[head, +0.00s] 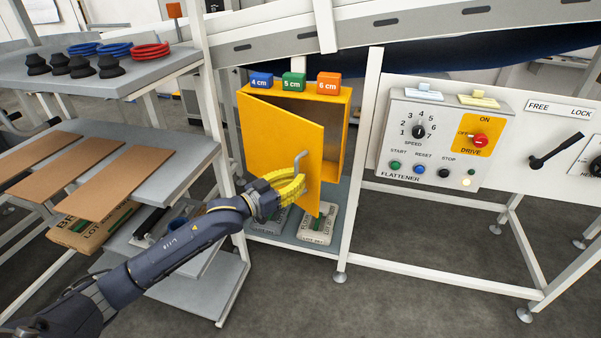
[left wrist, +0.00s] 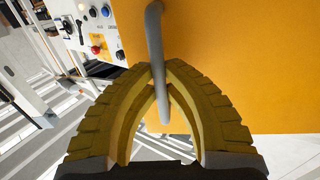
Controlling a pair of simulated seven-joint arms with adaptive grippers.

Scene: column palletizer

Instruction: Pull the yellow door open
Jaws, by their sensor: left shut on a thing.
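The yellow door (head: 275,140) is on the yellow cabinet (head: 345,105) below the conveyor. It stands partly open, hinged at its left side, with its right edge swung out toward me and the inside showing at the right. A bent grey handle (head: 299,158) sticks out near the door's free edge. My left gripper (head: 297,184), with yellow ribbed fingers, is shut on the handle. In the left wrist view the fingertips (left wrist: 160,72) close around the handle's bar (left wrist: 154,35), in front of the door (left wrist: 240,60). My right gripper is not in view.
Blue, green and orange size blocks (head: 293,83) stand on the cabinet. Bags (head: 317,224) lie on the shelf below the door. A shelf rack (head: 150,160) with brown boards is at the left. A control panel (head: 437,140) is at the right. Open floor lies in front.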

